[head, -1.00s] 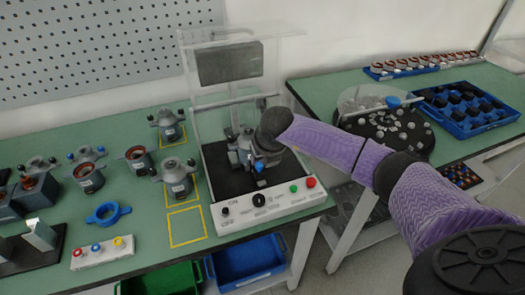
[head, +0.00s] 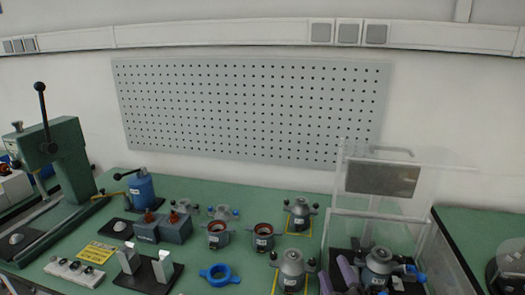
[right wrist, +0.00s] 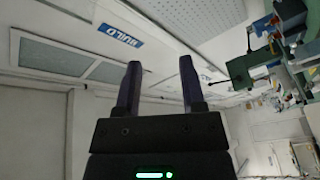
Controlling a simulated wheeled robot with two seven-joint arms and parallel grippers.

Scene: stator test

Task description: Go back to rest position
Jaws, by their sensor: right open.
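My right gripper (head: 334,267) shows only as two purple fingers at the bottom edge of the head view, in front of the test station (head: 432,262). In the right wrist view the same gripper (right wrist: 160,63) has its two dark fingers apart with nothing between them. It points toward a white wall with a blue "BUILD" sign (right wrist: 121,34). My left gripper is in neither view.
The green bench (head: 205,187) holds several stators (head: 291,268), a blue ring (head: 219,275), a button box (head: 73,270) and a green press (head: 65,165) at left. A pegboard (head: 250,105) hangs behind. A second table (head: 475,225) stands at right.

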